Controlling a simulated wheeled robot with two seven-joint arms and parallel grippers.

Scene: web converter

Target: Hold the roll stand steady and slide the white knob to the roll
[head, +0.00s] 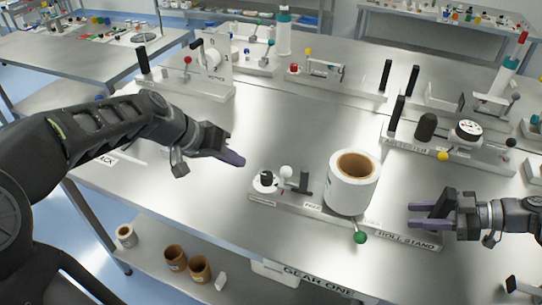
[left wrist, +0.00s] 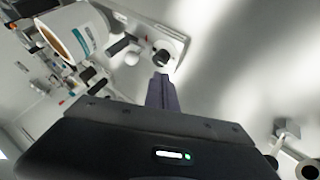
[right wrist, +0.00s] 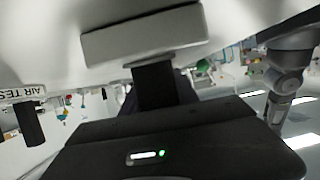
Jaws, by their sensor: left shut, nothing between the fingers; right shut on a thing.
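The roll stand (head: 400,235) is a long pale base on the steel table, labelled ROLL STAND at its right end. A large white roll (head: 345,195) with a brown core stands upright on it. The white knob (head: 286,171) is on the left part of the stand, between a black-topped round part and a dark upright block, apart from the roll. My left gripper (head: 238,160) is shut and empty, left of the knob; the knob (left wrist: 131,58) also shows in the left wrist view. My right gripper (head: 412,216) is shut on the stand's right end; the grip itself is partly hidden.
A green ball (head: 360,237) sticks out at the stand's front edge. The metering unit (head: 440,150) stands behind and right of the roll, with other fixtures along the back.

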